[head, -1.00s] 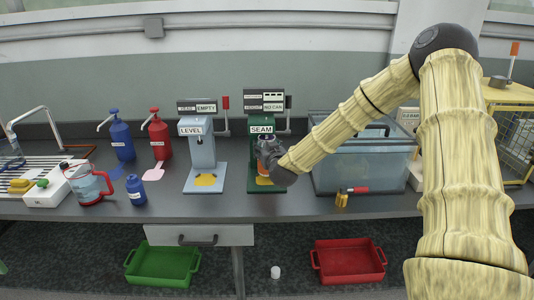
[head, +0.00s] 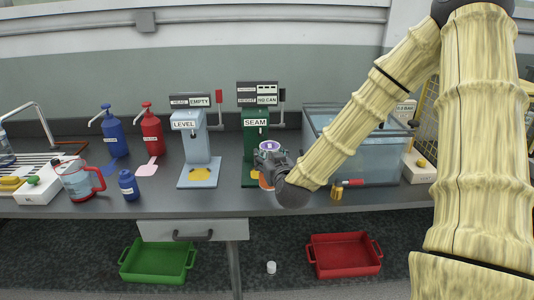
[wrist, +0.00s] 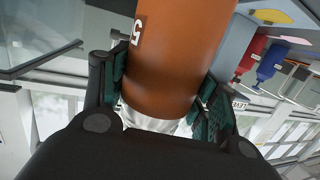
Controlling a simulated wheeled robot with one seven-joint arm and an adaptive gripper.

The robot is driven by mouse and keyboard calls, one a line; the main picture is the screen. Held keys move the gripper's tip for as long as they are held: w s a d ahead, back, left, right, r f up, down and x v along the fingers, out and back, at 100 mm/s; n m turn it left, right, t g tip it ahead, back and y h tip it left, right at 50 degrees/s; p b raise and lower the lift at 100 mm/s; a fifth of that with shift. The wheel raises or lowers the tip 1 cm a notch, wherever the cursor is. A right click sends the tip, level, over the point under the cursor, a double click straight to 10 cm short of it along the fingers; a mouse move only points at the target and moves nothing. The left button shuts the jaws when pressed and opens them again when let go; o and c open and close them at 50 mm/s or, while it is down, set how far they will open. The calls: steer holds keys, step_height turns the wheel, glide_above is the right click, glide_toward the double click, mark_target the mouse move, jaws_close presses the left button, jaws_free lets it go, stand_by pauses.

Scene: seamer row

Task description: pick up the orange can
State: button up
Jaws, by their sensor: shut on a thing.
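The orange can (wrist: 180,50) fills the middle of the wrist view, with a white mark like a 5 on its side. My gripper (wrist: 160,92) is shut on it, with a dark green pad against each side. In the head view my gripper (head: 272,160) is in front of the green SEAM machine (head: 255,124). A purple and white round top (head: 268,146) shows above the fingers, and a little orange (head: 265,183) shows below them. The rest of the can is hidden by the gripper there.
The pale blue LEVEL machine (head: 198,150) stands left of the SEAM machine. A blue bottle (head: 128,186) and a jug (head: 75,180) stand at left.

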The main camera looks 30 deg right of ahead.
steer(key=shift+s+a+r, duration=0.1)
steer(key=shift+s+a, duration=0.05)
steer(key=shift+s, duration=0.3)
steer(key=shift+s+r, duration=0.1)
steer(key=shift+r, duration=0.1)
step_height(320, 180, up, 18)
steer(key=p, duration=1.8)
steer(key=shift+p, duration=0.3)
stand_by(0.4)
steer(key=shift+r, duration=0.1)
stand_by(0.3)
